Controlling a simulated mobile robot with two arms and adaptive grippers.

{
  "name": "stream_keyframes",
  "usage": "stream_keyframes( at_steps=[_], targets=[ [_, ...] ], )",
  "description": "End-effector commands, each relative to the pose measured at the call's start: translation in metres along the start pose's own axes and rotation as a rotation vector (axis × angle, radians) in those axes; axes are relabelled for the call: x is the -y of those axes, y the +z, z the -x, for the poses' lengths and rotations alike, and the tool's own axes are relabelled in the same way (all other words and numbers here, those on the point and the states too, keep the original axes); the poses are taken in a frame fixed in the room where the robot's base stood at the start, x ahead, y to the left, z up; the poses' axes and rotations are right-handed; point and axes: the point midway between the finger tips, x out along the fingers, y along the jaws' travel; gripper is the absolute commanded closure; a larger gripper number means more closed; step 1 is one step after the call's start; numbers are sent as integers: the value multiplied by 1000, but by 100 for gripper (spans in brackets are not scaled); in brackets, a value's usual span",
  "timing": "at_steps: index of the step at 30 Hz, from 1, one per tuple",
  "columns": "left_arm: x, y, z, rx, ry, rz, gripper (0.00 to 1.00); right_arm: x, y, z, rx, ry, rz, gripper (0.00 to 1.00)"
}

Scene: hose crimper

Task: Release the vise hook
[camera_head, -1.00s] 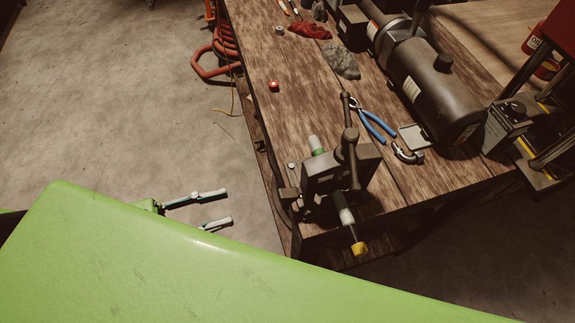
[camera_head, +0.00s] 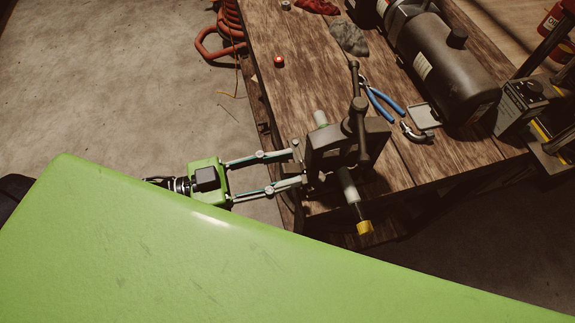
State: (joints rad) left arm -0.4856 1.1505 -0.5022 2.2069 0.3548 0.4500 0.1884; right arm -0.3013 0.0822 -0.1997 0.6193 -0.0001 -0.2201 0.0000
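The dark vise (camera_head: 345,145) stands at the near corner of the wooden bench, with an upright screw bar on top. A hose (camera_head: 348,185) with a yellow end (camera_head: 364,228) sticks out of its near side. A small hook-like part (camera_head: 297,152) shows on the vise's left side. My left gripper (camera_head: 298,167) comes in from the left with its two fingers spread. Its fingertips are at the vise's left side, close to the hook. I cannot tell whether they touch it. My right gripper is not in view.
Blue-handled pliers (camera_head: 380,102), a metal shackle (camera_head: 412,133) and a small tray (camera_head: 424,115) lie right of the vise on the bench (camera_head: 300,95). A large dark tank (camera_head: 445,75) lies behind them. Floor left of the bench is mostly clear.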

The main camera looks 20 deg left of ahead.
Motion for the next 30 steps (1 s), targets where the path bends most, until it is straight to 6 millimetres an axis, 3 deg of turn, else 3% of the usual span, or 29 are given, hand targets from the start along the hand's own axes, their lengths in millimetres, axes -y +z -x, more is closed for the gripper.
stream_keyframes(
  at_steps=[6, 15, 19, 25, 30],
  targets=[
    [0, -1, -11, -1, 1, 0, 67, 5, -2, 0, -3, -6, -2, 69],
    [0, 0, -12, 0, 1, 0, 67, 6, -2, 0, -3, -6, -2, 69],
    [0, 0, -12, 0, 1, 0, 100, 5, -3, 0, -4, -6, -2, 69],
    [0, -2, -12, 3, 1, 0, 100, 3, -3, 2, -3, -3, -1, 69],
    [0, -9, -13, 47, 1, -1, 100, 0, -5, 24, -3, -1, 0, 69]
  ],
)
